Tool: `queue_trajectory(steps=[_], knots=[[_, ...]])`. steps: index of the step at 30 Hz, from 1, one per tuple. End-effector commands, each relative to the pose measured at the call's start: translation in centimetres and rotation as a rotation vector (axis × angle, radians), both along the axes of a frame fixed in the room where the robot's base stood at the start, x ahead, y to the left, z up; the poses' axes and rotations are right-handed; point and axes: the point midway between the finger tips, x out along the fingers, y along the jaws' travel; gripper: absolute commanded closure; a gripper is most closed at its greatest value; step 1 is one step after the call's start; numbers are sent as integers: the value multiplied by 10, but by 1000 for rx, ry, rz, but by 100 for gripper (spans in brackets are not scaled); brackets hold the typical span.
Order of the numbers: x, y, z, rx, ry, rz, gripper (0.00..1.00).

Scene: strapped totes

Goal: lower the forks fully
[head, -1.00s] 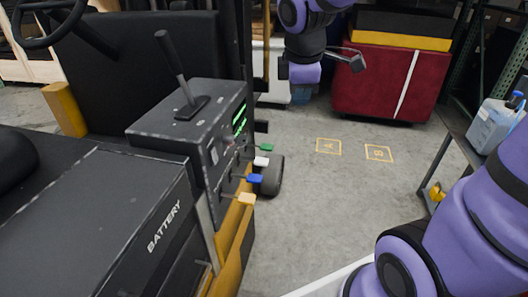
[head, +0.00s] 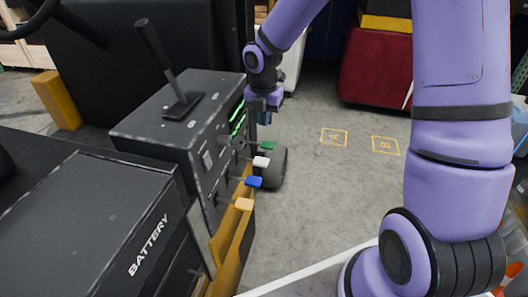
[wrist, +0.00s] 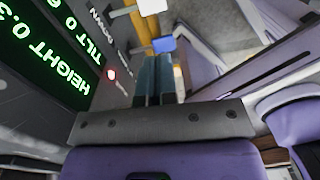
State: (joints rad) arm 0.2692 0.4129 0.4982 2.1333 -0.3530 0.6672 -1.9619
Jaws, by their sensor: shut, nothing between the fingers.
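The truck's control console (head: 185,120) has levers with green (head: 268,146), white (head: 261,161), blue (head: 254,181) and orange (head: 244,204) knobs on its right side. A green-lit display (head: 238,118) sits above them. In the wrist view the display (wrist: 50,50) reads "HEIGHT 0.3" and "TILT 0", cut off, near a "DOWN" label and a red light (wrist: 111,73). My gripper (head: 263,117) is shut and empty, just above the green knob; I cannot tell if it touches. Its fingers (wrist: 155,75) point toward the blue knob (wrist: 163,44) and white knob (wrist: 152,5) in the wrist view. The forks are not visible.
A tall black joystick (head: 165,65) stands on the console top. The battery box (head: 95,225) is at the left front. A red tote (head: 375,68) stands at the back. Floor marks A (head: 334,137) and B (head: 385,145) lie on clear floor.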

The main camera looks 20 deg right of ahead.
Motion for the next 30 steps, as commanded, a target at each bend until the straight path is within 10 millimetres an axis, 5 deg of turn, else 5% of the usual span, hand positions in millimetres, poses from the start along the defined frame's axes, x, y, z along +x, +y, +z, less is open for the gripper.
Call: queue_trajectory(steps=[20,30], knots=[[5,4,-19,17,14,80,100],[4,4,-74,17,17,79,100]])
